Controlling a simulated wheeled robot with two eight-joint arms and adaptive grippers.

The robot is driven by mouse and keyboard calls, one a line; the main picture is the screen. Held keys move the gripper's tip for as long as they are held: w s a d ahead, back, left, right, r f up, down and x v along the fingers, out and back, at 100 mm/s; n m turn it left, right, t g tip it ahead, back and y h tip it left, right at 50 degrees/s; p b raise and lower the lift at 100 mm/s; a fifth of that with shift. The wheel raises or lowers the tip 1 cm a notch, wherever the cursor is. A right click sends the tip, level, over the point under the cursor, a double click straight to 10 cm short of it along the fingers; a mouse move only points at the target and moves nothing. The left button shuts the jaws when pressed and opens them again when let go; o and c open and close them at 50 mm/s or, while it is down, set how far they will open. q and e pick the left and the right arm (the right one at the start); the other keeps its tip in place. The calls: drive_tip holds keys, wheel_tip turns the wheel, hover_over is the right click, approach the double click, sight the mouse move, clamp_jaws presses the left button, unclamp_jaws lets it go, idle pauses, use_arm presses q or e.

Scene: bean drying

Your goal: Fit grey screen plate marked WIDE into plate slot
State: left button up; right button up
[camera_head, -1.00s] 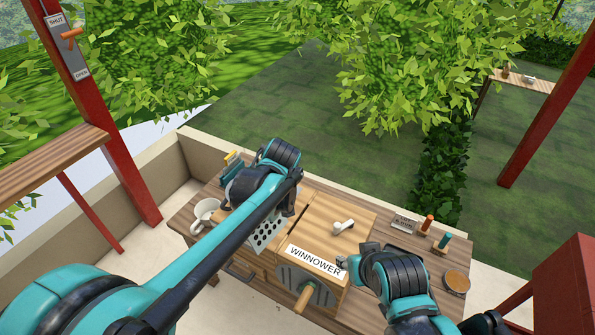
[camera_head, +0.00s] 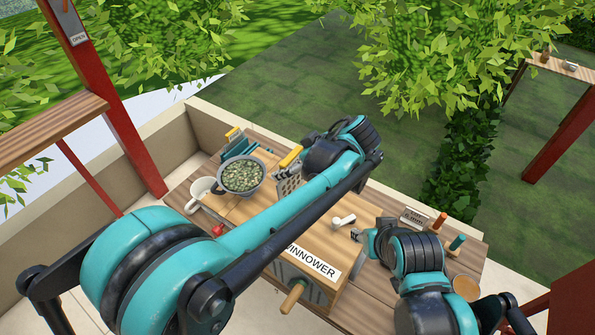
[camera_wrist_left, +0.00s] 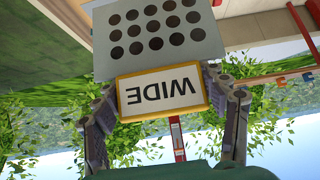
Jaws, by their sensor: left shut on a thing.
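The grey screen plate (camera_head: 287,185) has round holes and a yellow top edge. It is upright over the back left of the wooden winnower (camera_head: 318,229). In the left wrist view the plate (camera_wrist_left: 160,52) carries a yellow-framed WIDE label, upside down in the picture. My left gripper (camera_head: 294,160) is shut on the plate; in the left wrist view its fingers (camera_wrist_left: 163,108) flank the label. The plate slot cannot be made out, with my left arm covering much of the winnower. My right gripper (camera_head: 358,236) is beside the white knob (camera_head: 344,220); its jaws are unclear.
A pan of greenish beans (camera_head: 240,177) stands left of the plate, by a white mug (camera_head: 199,191). Behind it is a teal rack (camera_head: 238,145). A wooden crank handle (camera_head: 293,296) sticks out in front. Small handled tools (camera_head: 439,222) and a round lid (camera_head: 466,288) are at right.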

use_arm(q)
drive_tip(key=shift+w+d+f+b, duration=0.1)
drive_tip(key=shift+w+f+b, duration=0.05)
drive_tip(key=shift+f+b, duration=0.4)
drive_tip(key=shift+w+d+f+b, duration=0.2)
drive_tip(key=shift+f+b, duration=0.2)
drive_tip(key=shift+f, duration=0.3)
drive_tip(key=shift+w+d+f+b, duration=0.1)
drive_tip(key=shift+w+f+b, duration=0.05)
drive_tip(key=shift+f+b, duration=0.4)
drive_tip(key=shift+f+b, duration=1.9)
drive_tip(key=shift+f, duration=1)
drive_tip(key=shift+a+f+b, duration=0.1)
drive_tip(key=shift+f+b, duration=3.3)
drive_tip(key=shift+f, duration=1.6)
drive_tip(key=shift+r, duration=0.15)
